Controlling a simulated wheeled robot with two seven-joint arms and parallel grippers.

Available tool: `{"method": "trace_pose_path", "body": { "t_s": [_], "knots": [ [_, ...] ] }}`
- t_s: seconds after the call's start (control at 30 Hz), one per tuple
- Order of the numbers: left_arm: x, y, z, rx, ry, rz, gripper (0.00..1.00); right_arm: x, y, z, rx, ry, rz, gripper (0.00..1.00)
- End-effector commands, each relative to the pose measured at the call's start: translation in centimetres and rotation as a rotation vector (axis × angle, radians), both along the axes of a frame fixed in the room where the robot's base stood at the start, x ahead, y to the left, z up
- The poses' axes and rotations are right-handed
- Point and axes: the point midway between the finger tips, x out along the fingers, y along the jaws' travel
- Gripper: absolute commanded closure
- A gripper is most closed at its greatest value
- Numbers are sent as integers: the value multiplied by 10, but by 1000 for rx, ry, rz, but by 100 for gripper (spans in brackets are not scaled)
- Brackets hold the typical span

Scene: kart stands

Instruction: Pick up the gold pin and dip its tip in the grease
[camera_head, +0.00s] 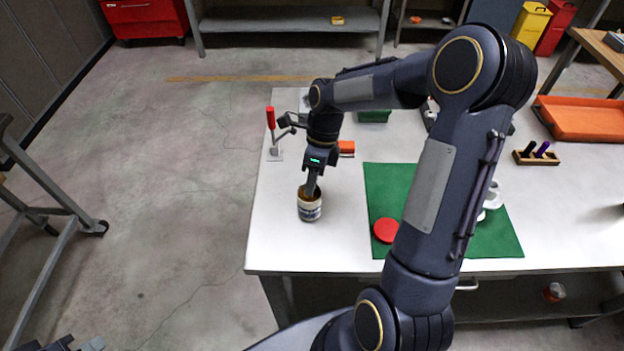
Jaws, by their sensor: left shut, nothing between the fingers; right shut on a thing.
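My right gripper (311,189) points down at the mouth of a small open jar (310,211) with a pale label, the grease jar, near the table's left edge. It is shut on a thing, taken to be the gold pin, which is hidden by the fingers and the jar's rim. I cannot tell how deep its tip is or whether it touches the grease. A red round lid (386,230) lies on the green mat. My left gripper (75,344) shows only in part at the bottom left corner, shut and empty, away from the table.
A wooden rack (536,157) with dark and purple pegs stands at the right, near an orange tray (585,118). A red-handled clamp (272,130) stands behind the jar. My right arm hides part of the green mat (460,243) and white parts on it.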

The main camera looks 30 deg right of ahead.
Motion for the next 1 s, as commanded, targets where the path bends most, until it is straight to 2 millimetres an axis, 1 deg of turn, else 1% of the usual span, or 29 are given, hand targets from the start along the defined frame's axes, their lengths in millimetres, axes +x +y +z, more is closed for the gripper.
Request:
{"method": "trace_pose_path", "body": {
  "t_s": [0.23,0.37,1.0],
  "knots": [
    [0,0,0,0,0,0,100,-1,0,-2,0,4,1,100],
    [0,0,4,0,0,0,100,-1,0,3,0,4,1,100],
    [0,0,51,0,0,0,100,0,0,56,0,1,1,100]
  ]
}}
